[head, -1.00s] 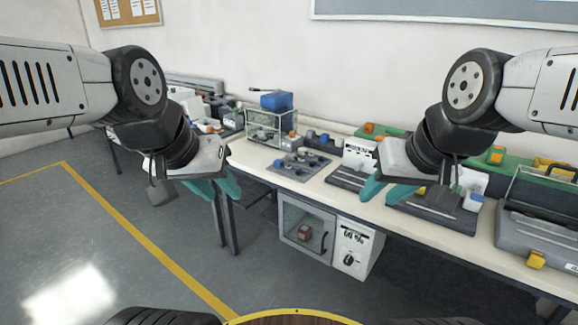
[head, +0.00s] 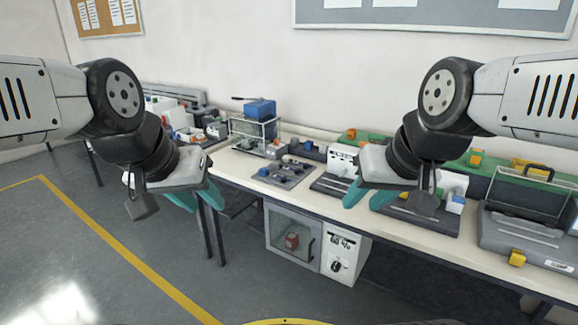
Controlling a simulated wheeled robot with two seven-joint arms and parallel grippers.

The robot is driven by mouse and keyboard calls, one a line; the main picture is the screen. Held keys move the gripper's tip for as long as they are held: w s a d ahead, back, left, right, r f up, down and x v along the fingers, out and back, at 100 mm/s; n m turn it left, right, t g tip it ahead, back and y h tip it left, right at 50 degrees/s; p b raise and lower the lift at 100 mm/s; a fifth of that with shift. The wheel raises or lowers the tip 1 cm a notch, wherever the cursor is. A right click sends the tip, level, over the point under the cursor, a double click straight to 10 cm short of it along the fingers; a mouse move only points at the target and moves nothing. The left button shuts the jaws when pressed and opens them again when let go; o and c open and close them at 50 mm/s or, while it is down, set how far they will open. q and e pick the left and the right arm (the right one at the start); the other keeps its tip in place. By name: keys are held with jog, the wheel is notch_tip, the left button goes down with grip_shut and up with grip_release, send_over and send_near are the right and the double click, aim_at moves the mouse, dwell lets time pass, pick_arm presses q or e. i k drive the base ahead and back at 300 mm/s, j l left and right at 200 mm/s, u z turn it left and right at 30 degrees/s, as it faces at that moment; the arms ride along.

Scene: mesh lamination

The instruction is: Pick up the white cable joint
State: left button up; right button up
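I cannot clearly make out a white cable joint at this size. A dark grey board (head: 285,173) on the long bench holds several small blue and pale parts, too small to tell apart. My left gripper (head: 197,197) is in the air in front of the bench's left part. Its teal fingers look apart, with nothing seen between them. My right gripper (head: 369,196) is in the air and hides part of the bench behind it. Its teal fingers also look apart and empty.
The long bench (head: 235,166) runs along the wall. On it stand a glass box with a blue block (head: 260,109) on top, a white-faced device (head: 342,160) and a grey case (head: 530,240). A cabinet (head: 292,240) sits below. The floor at the left is clear.

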aim_at(287, 159)
jog(key=i+j, duration=0.15)
jog(key=i, duration=0.5)
jog(key=i+j, duration=0.2)
jog(key=i, duration=0.5)
jog(key=i+j, duration=0.15)
jog(key=i, duration=0.5)
